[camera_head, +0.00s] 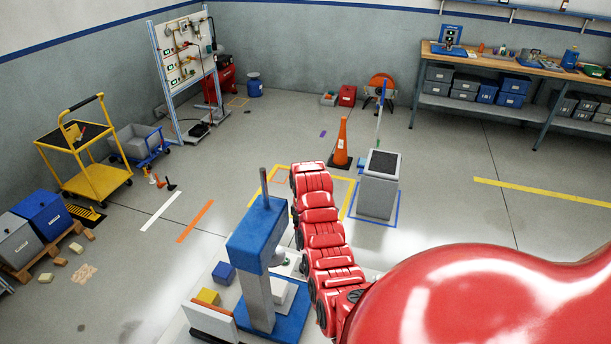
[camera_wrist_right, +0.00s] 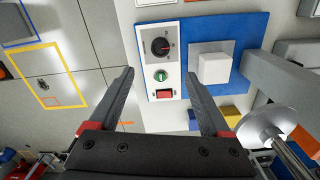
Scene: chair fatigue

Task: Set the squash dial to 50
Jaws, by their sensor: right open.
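The squash dial seems to be the round black knob (camera_wrist_right: 160,46) with red marks around it, on a pale control panel (camera_wrist_right: 147,62) in the right wrist view. Its pointer setting is too small to read. A green knob (camera_wrist_right: 161,76) and a red rocker switch (camera_wrist_right: 164,94) sit below it. My right gripper (camera_wrist_right: 159,73) is open and empty, its fingertips apart on either side of the panel in the picture, not gripping the dial. In the head view the panel is mostly hidden by my red arm. My left gripper is in neither view.
The press has a blue head (camera_head: 252,240) on a grey column over a blue base (camera_head: 290,325). A white block on a grey plate (camera_wrist_right: 198,48) lies beside the panel. A metal disc (camera_wrist_right: 262,124) hangs near the right finger. Yellow (camera_head: 208,296) and blue (camera_head: 224,272) cubes stand left.

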